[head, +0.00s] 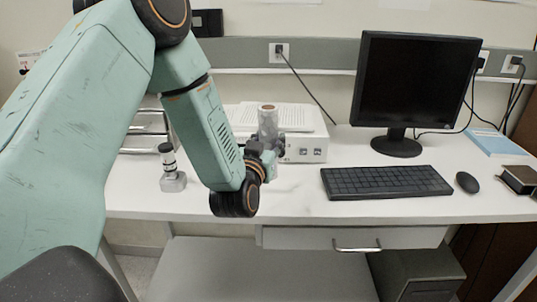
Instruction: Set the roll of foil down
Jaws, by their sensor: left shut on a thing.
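The roll of foil (268,121) is a silvery upright cylinder with a brownish top end. My left gripper (269,146) is shut on its lower part, in front of the white box-shaped device at the back of the bench. My own wrist and the gripper hide the roll's lower end, so I cannot tell whether it touches the white bench top (290,202). My right gripper is not in the head view.
The white device (306,148) stands close behind the roll. A keyboard (386,181), mouse (467,182) and monitor (413,82) occupy the right side. Bench top between gripper and keyboard is clear.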

